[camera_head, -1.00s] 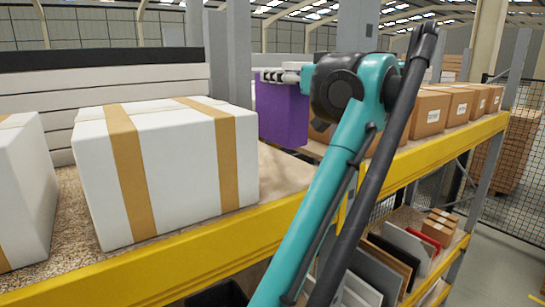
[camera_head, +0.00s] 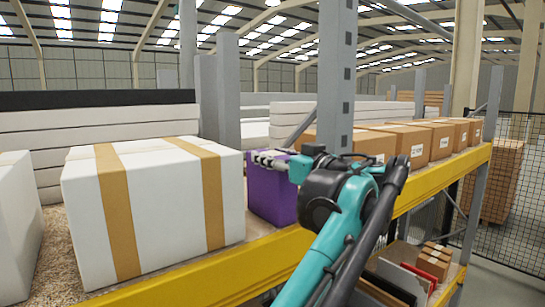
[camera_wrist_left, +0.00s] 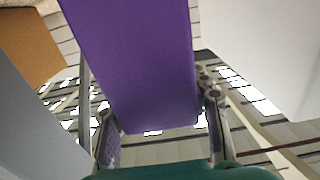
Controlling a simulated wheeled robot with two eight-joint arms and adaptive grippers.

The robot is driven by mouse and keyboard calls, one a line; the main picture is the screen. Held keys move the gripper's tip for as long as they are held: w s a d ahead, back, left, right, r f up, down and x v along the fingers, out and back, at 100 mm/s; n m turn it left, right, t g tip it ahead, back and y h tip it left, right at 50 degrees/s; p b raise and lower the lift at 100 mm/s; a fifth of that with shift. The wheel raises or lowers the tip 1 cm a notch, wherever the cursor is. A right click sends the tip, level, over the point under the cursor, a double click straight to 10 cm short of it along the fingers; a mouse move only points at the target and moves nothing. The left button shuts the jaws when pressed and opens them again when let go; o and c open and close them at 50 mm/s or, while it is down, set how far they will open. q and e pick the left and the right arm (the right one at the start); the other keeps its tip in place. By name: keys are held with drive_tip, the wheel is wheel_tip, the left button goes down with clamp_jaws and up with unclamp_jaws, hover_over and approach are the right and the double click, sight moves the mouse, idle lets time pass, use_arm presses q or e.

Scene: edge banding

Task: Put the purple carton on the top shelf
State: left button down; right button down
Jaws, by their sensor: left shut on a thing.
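The purple carton (camera_head: 270,198) is upright on the top shelf level, between the big white box with tan bands and the grey post. Its lower end is close to the shelf board (camera_head: 255,228); I cannot tell whether it touches. My left gripper (camera_head: 271,160) is shut on the carton near its top, with the teal arm reaching in over the yellow beam. In the left wrist view the carton (camera_wrist_left: 135,60) fills the space between the fingers (camera_wrist_left: 160,118). The arm hides part of the carton's right side. My right gripper is not in view.
The white box (camera_head: 165,210) stands close to the carton's left. The grey post (camera_head: 335,75) and a row of brown boxes (camera_head: 375,145) are to the right. A yellow beam (camera_head: 220,272) edges the shelf. Flat panels and small cartons (camera_head: 433,262) are on a lower shelf.

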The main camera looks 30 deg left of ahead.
use_arm(q)
drive_tip(key=c, duration=0.8)
unclamp_jaws()
drive_tip(key=shift+w+a+f, duration=0.15)
drive_tip(key=shift+a, duration=0.1)
drive_tip(key=shift+o, duration=0.2)
drive_tip(key=shift+d, duration=0.1)
drive_tip(key=shift+d+r, duration=0.1)
drive_tip(key=shift+r, duration=0.15)
drive_tip(key=shift+s+d+f, duration=0.15)
drive_tip(key=shift+s+d, duration=0.05)
drive_tip(key=shift+d, duration=0.15)
drive_tip(key=b+v, duration=0.2)
drive_tip(key=v, duration=0.9)
